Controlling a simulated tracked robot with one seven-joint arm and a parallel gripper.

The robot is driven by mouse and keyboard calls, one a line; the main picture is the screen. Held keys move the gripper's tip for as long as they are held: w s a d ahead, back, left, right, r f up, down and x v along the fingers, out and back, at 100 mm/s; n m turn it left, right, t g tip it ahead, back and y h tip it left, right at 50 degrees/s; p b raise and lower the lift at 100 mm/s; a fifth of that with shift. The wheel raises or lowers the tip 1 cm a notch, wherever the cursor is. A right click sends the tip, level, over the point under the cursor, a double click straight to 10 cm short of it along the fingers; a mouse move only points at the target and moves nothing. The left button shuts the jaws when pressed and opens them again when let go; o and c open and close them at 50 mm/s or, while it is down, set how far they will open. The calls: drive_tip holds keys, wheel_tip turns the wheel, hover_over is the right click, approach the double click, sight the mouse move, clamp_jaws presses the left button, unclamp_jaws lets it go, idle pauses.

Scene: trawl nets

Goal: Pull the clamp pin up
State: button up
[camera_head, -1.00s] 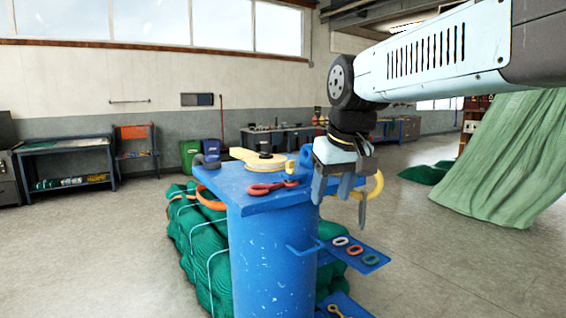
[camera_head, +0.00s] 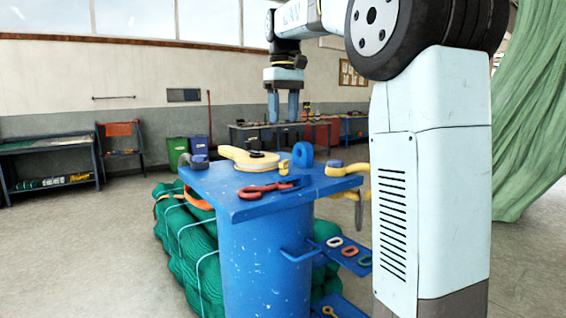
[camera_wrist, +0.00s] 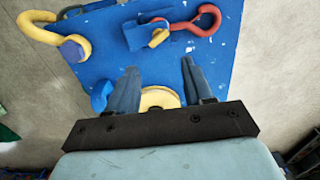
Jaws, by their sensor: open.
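A blue post top (camera_head: 235,205) carries the fittings; it fills much of the wrist view (camera_wrist: 215,60). On it are a yellow disc with an arm (camera_head: 240,156), a small yellow piece (camera_head: 284,167), a blue ring (camera_head: 302,154), a red hook (camera_head: 262,191) and a yellow hook (camera_head: 348,170) with a blue knob (camera_head: 336,163). I cannot tell which part is the clamp pin. My gripper (camera_head: 283,121) points down, open and empty, above the far side of the top. In the wrist view the gripper (camera_wrist: 158,66) has the yellow disc (camera_wrist: 160,97) showing between its fingers, partly hidden.
Green net bundles (camera_head: 185,240) lie beside the post. A blue side shelf (camera_head: 325,248) holds several coloured rings. My arm's upright link covers the right side. Workbenches (camera_head: 50,150) and green netting (camera_head: 535,120) stand farther off.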

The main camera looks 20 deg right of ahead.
sight(284, 161)
wheel_tip(284, 161, down, 14)
drive_tip(key=shift+w+d+r, duration=0.1)
drive_tip(key=shift+w+r, duration=0.05)
idle(0.5)
clamp_jaws()
idle(0.5)
